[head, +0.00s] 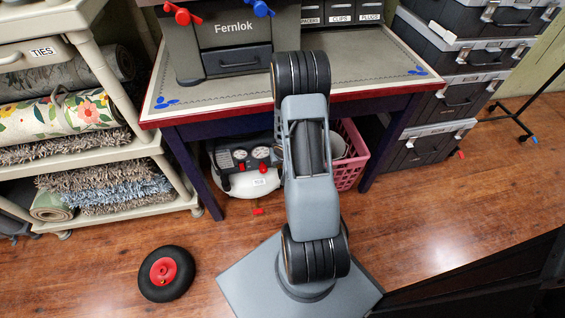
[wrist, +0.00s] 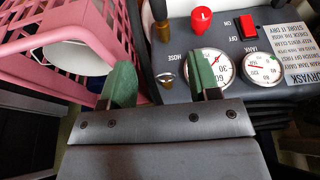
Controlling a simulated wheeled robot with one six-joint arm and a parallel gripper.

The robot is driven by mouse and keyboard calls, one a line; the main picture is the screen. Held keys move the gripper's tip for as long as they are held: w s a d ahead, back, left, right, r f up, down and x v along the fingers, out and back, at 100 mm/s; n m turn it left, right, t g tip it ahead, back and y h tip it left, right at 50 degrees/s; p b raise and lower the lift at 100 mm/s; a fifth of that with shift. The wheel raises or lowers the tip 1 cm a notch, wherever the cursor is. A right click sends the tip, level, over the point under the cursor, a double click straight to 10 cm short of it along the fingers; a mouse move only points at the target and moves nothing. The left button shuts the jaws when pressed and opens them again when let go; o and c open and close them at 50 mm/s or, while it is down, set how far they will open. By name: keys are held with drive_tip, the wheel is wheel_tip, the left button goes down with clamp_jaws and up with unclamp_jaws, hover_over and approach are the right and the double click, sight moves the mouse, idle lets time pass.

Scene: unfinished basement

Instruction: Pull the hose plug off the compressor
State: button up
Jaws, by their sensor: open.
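The compressor (head: 240,168) stands under the workbench, with a dark gauge panel over a white tank. In the wrist view its panel (wrist: 285,95) appears upside down, with two round gauges, a red knob (wrist: 201,19) and a red switch (wrist: 250,15). A small metal fitting (wrist: 166,78) shows beside the HOSE label, in the gap between my fingers. A brass piece (wrist: 163,31) with a black end is farther up. I cannot tell for sure which is the hose plug. My gripper (wrist: 161,82) is open, with green pads; my arm hides it in the head view.
A pink basket (head: 351,155) stands right of the compressor and also shows close to my left finger in the wrist view (wrist: 100,35). The workbench (head: 390,75) and its legs frame the space. A wheel (head: 166,273) lies on the floor, with open floor around it.

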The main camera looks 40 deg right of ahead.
sight(280, 171)
drive_tip(key=b+x, duration=0.8)
drive_tip(key=x, duration=0.5)
drive_tip(key=shift+w+f, duration=0.15)
drive_tip(key=shift+f, duration=0.1)
drive_tip(key=shift+c, duration=0.3)
clamp_jaws()
